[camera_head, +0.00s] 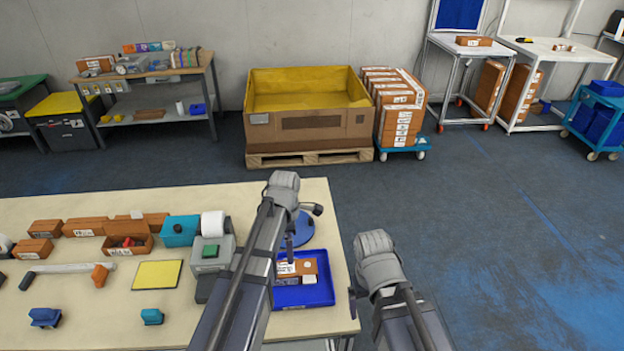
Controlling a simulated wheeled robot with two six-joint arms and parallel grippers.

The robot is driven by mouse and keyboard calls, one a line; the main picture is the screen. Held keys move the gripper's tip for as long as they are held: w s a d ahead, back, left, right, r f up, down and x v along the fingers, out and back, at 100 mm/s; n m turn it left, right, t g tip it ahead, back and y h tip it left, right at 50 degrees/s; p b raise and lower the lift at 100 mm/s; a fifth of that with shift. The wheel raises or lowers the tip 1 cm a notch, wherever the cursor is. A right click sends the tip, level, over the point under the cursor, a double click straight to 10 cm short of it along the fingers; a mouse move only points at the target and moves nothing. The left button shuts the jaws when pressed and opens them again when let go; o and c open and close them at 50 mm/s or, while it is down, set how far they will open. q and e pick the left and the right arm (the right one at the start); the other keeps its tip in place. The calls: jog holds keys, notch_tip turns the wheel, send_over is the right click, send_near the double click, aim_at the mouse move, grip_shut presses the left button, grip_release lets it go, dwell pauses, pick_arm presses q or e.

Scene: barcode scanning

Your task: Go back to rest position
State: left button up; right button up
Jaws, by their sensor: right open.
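My left arm reaches up over the right end of the table (340,240). Its gripper (290,246) points down above the blue tray (318,297), and its fingers are small and partly hidden by the wrist. My right arm stands farther right, with its wrist beyond the table's right edge. The right gripper (352,302) is open beside that edge, to the right of the tray, and nothing shows in it. The tray holds brown boxes (304,266) and a small white item (309,280).
A round blue item (301,228) lies behind the tray. A grey machine (214,262) with a white roll (213,224), a yellow pad (157,274) and several brown boxes (85,227) stand leftward. Open floor (480,240) lies right of the table. A large carton (310,127) stands behind.

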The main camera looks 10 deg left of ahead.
aim_at(291, 268)
pick_arm(q)
jog(key=shift+f+b, duration=5.9)
jog(key=shift+f, duration=0.05)
jog(key=shift+r, duration=0.15)
notch_tip(291, 268, up, 12)
jog(key=p, duration=1.2)
notch_tip(291, 268, down, 13)
jog(key=b, duration=1.2)
jog(key=shift+b, duration=0.3)
jog(key=r+p, duration=0.7)
jog(key=w+r+p, duration=0.1)
jog(key=r+p, duration=0.2)
jog(key=shift+w+d+r, duration=0.1)
jog(key=shift+d+r, duration=0.05)
jog(key=shift+r, duration=0.05)
jog(key=shift+w+d+f+m, duration=0.15)
jog(key=shift+w+m, duration=0.15)
jog(key=shift+w, duration=0.15)
